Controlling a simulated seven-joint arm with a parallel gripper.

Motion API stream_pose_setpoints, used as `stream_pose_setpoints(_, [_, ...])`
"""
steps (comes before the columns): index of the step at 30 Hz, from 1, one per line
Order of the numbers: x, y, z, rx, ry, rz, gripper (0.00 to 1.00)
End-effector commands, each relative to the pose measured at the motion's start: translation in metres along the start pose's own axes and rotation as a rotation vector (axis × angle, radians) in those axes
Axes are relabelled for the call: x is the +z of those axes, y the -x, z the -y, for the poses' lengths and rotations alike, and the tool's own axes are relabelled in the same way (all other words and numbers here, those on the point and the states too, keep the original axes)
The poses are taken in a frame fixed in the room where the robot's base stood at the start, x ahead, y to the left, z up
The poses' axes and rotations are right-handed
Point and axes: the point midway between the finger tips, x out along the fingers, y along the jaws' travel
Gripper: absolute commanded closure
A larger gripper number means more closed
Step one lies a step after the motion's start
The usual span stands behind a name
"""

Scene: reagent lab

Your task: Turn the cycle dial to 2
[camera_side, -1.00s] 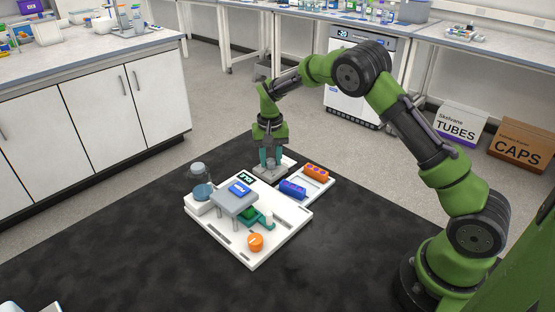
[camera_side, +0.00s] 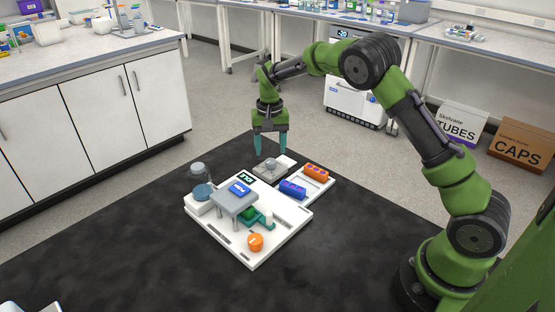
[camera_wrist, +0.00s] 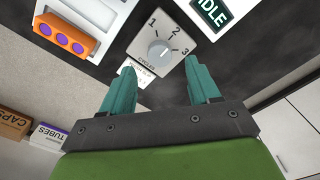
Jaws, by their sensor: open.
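The cycle dial (camera_side: 270,166) is a light grey round knob on a grey square plate at the back of the mat. In the wrist view the dial (camera_wrist: 160,52) has the numbers 1, 2 and 3 printed around it. A small light pointer mark on the knob faces the number side, seemingly near 2, but it is too small to be sure. My gripper (camera_side: 270,151) is above the dial, pointing down, apart from it. In the wrist view its teal fingers (camera_wrist: 160,70) are spread wide with nothing between them.
A display reading IDLE (camera_wrist: 211,12) is beside the dial. A white device board (camera_side: 250,262) with a grey raised block (camera_side: 233,203) and an orange knob (camera_side: 255,242) stands in front. Blue (camera_side: 292,189) and orange (camera_side: 316,172) racks sit right.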

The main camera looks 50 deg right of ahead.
Motion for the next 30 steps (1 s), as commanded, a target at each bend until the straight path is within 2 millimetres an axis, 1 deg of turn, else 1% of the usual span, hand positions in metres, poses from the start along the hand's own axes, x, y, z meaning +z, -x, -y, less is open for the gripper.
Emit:
stream_pose_setpoints(1, [-0.001, 0.015, 0.001, -0.004, 0.000, -0.005, 0.39])
stream_pose_setpoints(9, [-0.001, 0.080, 0.000, -0.003, -0.001, -0.004, 0.39])
stream_pose_setpoints(12, [-0.001, 0.099, 0.000, -0.002, -0.001, -0.004, 0.39])
stream_pose_setpoints(15, [-0.001, 0.114, 0.000, -0.001, -0.002, -0.003, 0.39])
stream_pose_setpoints(18, [0.000, 0.122, 0.000, -0.001, -0.001, -0.001, 0.39])
stream_pose_setpoints(21, [0.000, 0.126, -0.001, 0.000, -0.002, -0.001, 0.39])
stream_pose_setpoints(30, [0.000, 0.127, 0.000, 0.000, -0.002, -0.001, 0.39])
